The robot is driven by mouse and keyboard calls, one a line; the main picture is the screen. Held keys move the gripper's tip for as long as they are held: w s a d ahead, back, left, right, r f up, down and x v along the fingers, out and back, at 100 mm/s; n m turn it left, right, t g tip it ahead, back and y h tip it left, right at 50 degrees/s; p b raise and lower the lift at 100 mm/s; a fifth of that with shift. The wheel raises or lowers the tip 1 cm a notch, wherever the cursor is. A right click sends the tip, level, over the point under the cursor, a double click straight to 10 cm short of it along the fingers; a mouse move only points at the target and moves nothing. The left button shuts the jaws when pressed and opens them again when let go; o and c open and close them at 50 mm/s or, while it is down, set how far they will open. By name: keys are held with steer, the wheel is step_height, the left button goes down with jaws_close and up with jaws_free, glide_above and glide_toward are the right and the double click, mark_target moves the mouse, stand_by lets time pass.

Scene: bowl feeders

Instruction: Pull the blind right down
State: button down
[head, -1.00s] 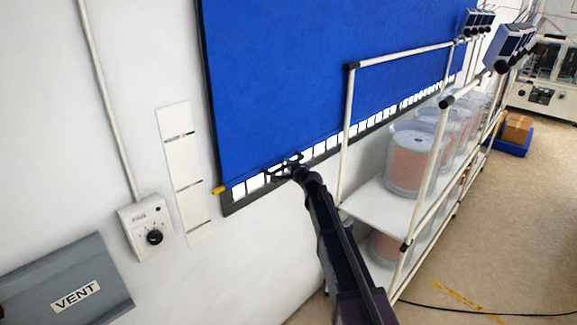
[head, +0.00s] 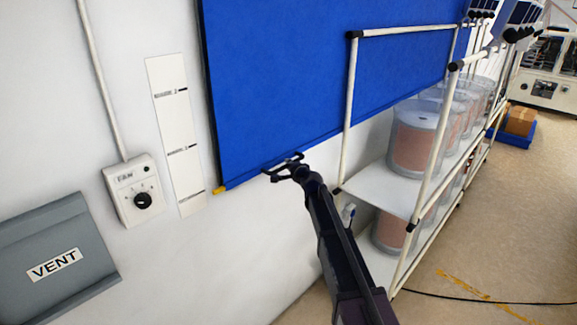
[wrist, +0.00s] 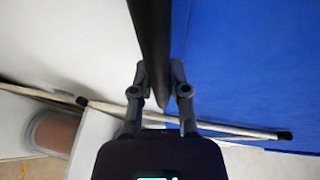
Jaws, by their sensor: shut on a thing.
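The blue blind (head: 280,80) hangs on the wall and fills the upper middle of the head view. Its lower edge carries a thin bar with a yellow end (head: 218,190), near the lower mark of the white strip. No window pane shows below this edge, only white wall. My gripper (head: 284,168) is at the lower edge, a little right of the yellow end. In the wrist view the fingers of my gripper (wrist: 161,80) are closed about the dark bottom bar (wrist: 152,40), with blue cloth to the right.
A white strip with marks (head: 175,130) is left of the blind. A fan control (head: 133,190) and grey vent box (head: 55,255) are further left. A pipe-frame rack (head: 375,195) with clear drums (head: 418,140) stands close right of my arm. A cable (head: 470,301) lies on the floor.

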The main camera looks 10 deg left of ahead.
steer(key=shift+f+b, duration=0.3)
steer(key=shift+f, duration=0.25)
steer(key=shift+s, duration=0.25)
steer(key=c, duration=0.9)
jaws_free()
steer(key=shift+c, duration=0.2)
steer(key=o, duration=0.3)
steer(key=shift+w+f, duration=0.2)
steer(key=shift+o, duration=0.2)
steer(key=shift+r, duration=0.1)
steer(key=shift+r, duration=0.15)
